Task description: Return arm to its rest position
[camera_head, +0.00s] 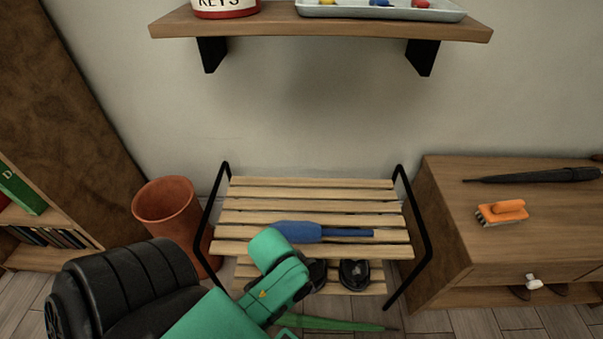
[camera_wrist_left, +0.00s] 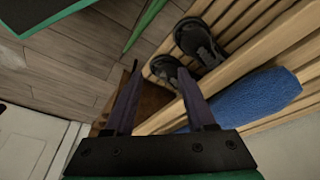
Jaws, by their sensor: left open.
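My left arm (camera_head: 275,270), green and black, comes in from the lower left of the head view and reaches over the front of the slatted rack. Its fingers are hidden there. In the left wrist view my left gripper (camera_wrist_left: 159,72) is open, its two dark fingers spread with nothing held between them. A long blue object (camera_head: 300,231) with a narrow right end lies on the rack's upper shelf. My right gripper is in neither view.
The slatted rack (camera_head: 310,204) has dark shoes (camera_head: 355,273) on its lower shelf. A terracotta pot (camera_head: 165,200) stands left of it. A wooden cabinet (camera_head: 440,220) at right bears an orange brush (camera_head: 502,211) and a black umbrella (camera_head: 545,176). A wall shelf (camera_head: 320,27) hangs above.

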